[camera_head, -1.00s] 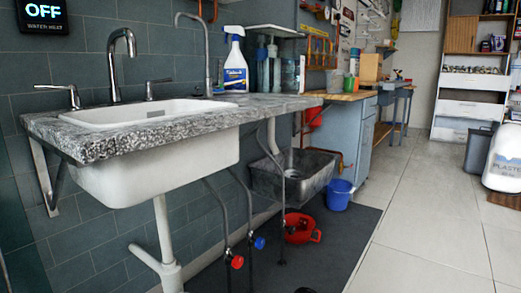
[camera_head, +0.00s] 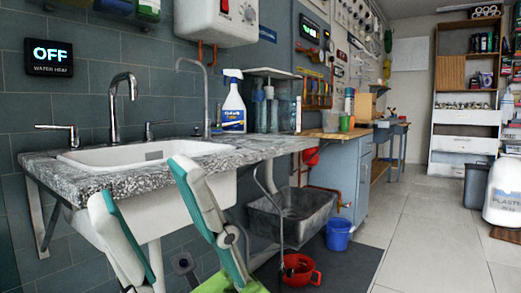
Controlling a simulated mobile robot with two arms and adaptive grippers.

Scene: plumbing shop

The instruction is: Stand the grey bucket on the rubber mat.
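My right gripper (camera_head: 138,183) is in front of the sink counter at the lower left of the head view. Its two white fingers with teal pads are spread apart, with nothing seen between them. The dark rubber mat (camera_head: 345,266) lies on the floor below the counter, partly cut off by the bottom edge. A dark grey bin (camera_head: 478,186) stands upright on the tiles at the far right, off the mat and far from my gripper. My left gripper is not in view.
A grey metal tub (camera_head: 310,213) is by the wall. The stone counter (camera_head: 255,149) holds a spray bottle (camera_head: 233,105). Tiled floor (camera_head: 430,235) at right is clear.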

